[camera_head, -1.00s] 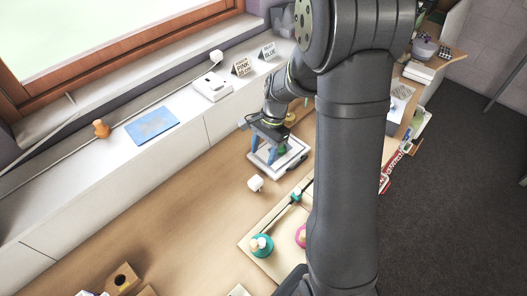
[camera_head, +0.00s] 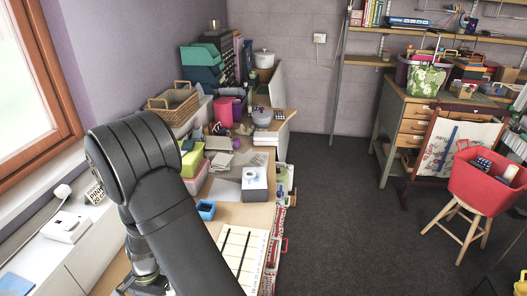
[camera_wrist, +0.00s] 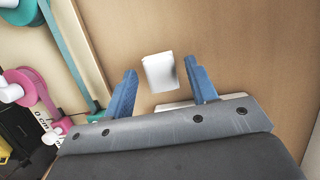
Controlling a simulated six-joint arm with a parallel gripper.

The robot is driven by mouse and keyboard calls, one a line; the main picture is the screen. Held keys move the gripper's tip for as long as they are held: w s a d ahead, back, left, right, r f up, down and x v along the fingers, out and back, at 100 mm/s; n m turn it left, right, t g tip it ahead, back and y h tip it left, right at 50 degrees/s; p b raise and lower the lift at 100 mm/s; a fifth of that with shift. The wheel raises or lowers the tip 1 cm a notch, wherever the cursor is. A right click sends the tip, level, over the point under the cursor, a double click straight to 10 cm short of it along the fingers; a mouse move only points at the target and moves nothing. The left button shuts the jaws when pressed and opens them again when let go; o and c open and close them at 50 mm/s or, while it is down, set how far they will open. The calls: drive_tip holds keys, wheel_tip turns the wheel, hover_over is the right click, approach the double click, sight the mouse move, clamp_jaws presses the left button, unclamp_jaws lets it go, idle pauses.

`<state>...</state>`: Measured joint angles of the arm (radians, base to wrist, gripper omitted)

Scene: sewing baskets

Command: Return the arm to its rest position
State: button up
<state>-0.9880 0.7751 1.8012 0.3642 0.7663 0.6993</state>
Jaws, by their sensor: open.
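My gripper (camera_wrist: 161,72) shows in the wrist view with its two blue fingers apart and nothing held. A small white block (camera_wrist: 159,74) appears between the fingers in the picture. It looks to rest on the wooden table (camera_wrist: 235,45) below them, though its height gap is hard to judge. In the head view my dark arm fills the lower left, and its wrist end shows at the bottom edge. The fingers are out of that view.
In the wrist view, a teal ribbon (camera_wrist: 72,45) and a pink spool (camera_wrist: 28,85) lie at the left. A white edge (camera_wrist: 175,106) shows behind the fingers.

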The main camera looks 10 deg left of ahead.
drive_tip(key=shift+r, duration=0.5)
